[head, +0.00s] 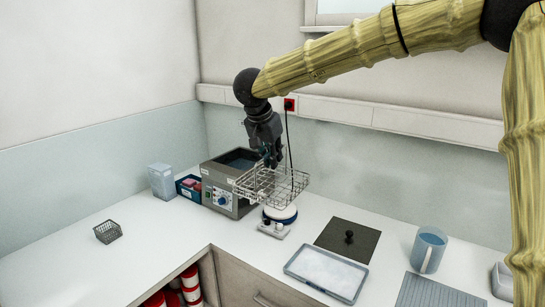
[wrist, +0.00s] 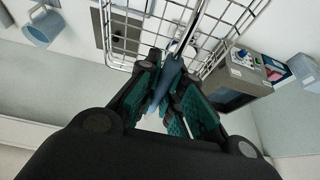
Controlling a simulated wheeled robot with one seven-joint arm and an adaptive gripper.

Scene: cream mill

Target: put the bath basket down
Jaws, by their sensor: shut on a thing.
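The bath basket (head: 262,187) is a silver wire basket held in the air above the counter, in front of and to the right of the water bath (head: 221,194). My gripper (head: 270,162) is above the basket and shut on its handle. In the wrist view my gripper (wrist: 172,100) has its teal pads closed on the blue-grey grip of the handle, and the basket (wrist: 125,37) hangs beyond the fingers. The water bath, a grey box with a blue knob and an open top, also shows in the wrist view (wrist: 243,80).
A white round device (head: 279,213) stands below the basket. A dark square plate with a knob (head: 347,240), a white tray (head: 326,272), a blue jug (head: 428,250) and a ribbed mat (head: 437,292) lie to the right. A small grey basket (head: 107,231) sits on the left, with clear counter around it.

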